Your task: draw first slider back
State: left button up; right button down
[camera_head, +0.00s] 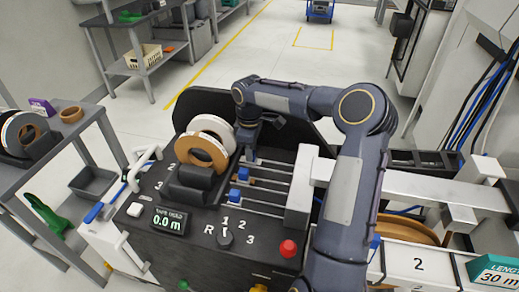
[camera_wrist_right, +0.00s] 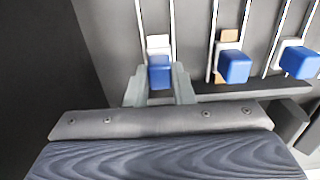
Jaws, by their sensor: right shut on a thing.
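My right gripper (camera_head: 249,146) reaches down to the black machine panel at the far slider of a row of three. In the right wrist view my gripper (camera_wrist_right: 159,84) has its two grey fingers on either side of a blue slider knob (camera_wrist_right: 159,72), shut on it. The knob sits on a pale block on its rail. The middle slider knob (camera_head: 243,173) and the near slider knob (camera_head: 234,194) are free; in the wrist view they are the middle knob (camera_wrist_right: 233,66) and the right knob (camera_wrist_right: 299,62). My left gripper is out of view.
Tape rolls (camera_head: 205,148) stand left of the sliders. A display (camera_head: 170,220) reads 0.0 m. A rotary selector (camera_head: 225,238) and a red button (camera_head: 288,248) lie nearer. A pale block (camera_head: 302,190) bounds the rails on the right.

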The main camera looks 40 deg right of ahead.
jog(key=shift+w+a+r, duration=0.1)
jog(key=shift+w, duration=0.05)
jog(key=c, duration=1.2)
grip_release()
jog(key=shift+c, duration=0.2)
notch_tip(320, 180, up, 7)
jog(key=shift+r+p, duration=0.15)
jog(key=shift+p, duration=0.15)
jog(key=shift+r, duration=0.2)
